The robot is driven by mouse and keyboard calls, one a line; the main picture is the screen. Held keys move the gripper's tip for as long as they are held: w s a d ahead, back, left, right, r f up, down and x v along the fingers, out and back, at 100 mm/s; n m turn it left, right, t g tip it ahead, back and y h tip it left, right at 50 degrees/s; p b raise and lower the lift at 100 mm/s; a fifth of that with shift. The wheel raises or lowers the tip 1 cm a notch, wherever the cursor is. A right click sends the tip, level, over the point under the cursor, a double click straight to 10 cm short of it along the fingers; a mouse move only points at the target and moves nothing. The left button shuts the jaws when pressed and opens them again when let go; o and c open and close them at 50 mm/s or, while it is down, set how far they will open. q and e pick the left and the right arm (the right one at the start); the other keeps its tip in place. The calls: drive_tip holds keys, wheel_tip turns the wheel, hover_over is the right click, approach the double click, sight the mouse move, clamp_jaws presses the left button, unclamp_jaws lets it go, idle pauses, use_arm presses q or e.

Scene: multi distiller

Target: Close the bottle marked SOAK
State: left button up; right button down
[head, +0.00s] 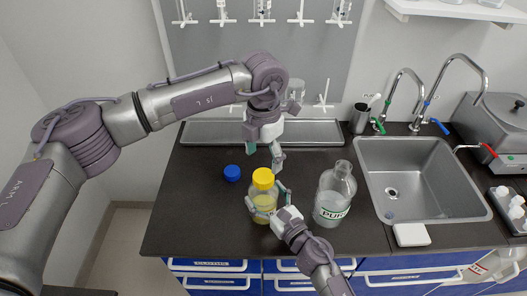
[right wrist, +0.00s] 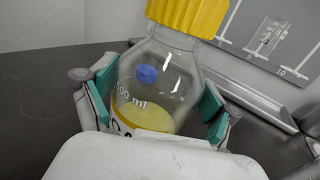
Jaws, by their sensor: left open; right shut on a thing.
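A clear glass bottle (head: 264,207) with yellowish liquid stands on the dark counter; it fills the middle of the right wrist view (right wrist: 150,95). A yellow cap (head: 263,178) is on its neck; I cannot tell how tightly it sits. My right gripper (head: 267,205) is shut on this bottle, one finger on each side of the body. My left gripper (head: 264,153) is open and empty, pointing down just above and behind the yellow cap. No SOAK marking is readable; the label on the held bottle is mostly hidden.
A blue cap (head: 232,173) lies on the counter (head: 190,210) to the left. A larger clear bottle (head: 334,188) labelled PURE stands uncapped to the right. Beyond it are a sink (head: 395,160) and taps. A metal tray (head: 215,133) lies along the back; the counter's left is clear.

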sight(263, 175)
use_arm(q)
wheel_tip(263, 175, down, 7)
idle(0.4)
drive_tip(key=c, duration=1.2)
drive_tip(key=o, duration=1.3)
drive_tip(key=shift+o, duration=0.2)
wheel_tip(263, 175, up, 12)
